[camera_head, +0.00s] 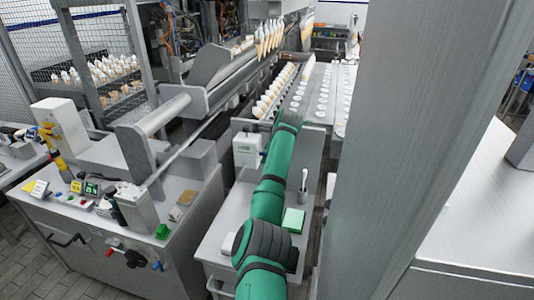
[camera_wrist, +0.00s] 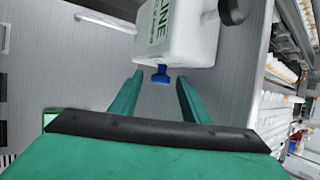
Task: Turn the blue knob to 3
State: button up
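The blue knob (camera_wrist: 160,75) sticks out from the underside, as seen in the wrist view, of a white box (camera_wrist: 175,35) with "LINE" lettering. My gripper (camera_wrist: 158,84) is open in the wrist view, with one green finger to each side of the knob. The fingertips appear close to the knob, but I cannot tell whether they touch it. No number marks around the knob are readable. In the head view the white box (camera_head: 246,149) stands beyond my green arm, which hides the knob and my gripper.
A grey side table (camera_head: 225,240) holds a green box (camera_head: 294,219) and a small cup with a brush (camera_head: 303,186) right of my arm. A large grey pillar (camera_head: 420,150) stands on the right. A conveyor of cones (camera_head: 272,95) runs behind.

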jog(key=v, duration=1)
jog(key=shift+s+r, duration=0.3)
